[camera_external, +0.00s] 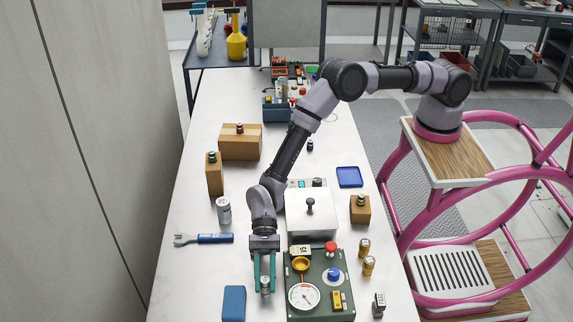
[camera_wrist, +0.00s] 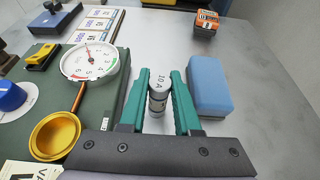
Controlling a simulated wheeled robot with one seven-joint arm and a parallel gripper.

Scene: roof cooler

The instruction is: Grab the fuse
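The fuse, a small grey-and-white cylinder marked "10 A" (camera_wrist: 157,101), is between the two teal fingers of my gripper (camera_wrist: 160,80) in the wrist view. In the external view my gripper (camera_external: 264,283) points down at the near part of the table, just left of the green gauge box, with the fuse (camera_external: 265,286) between the fingertips. The fingers are close together, about the width of the fuse, and appear shut on it. Whether the fuse's lower end touches the table is hard to tell.
The green box (camera_external: 322,274) with gauge (camera_external: 303,296), yellow cup and knobs stands close on the right. A blue block (camera_external: 234,303) lies to the left; it also shows in the wrist view (camera_wrist: 208,86). A blue-handled wrench (camera_external: 205,239) and grey can (camera_external: 224,210) are farther back.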

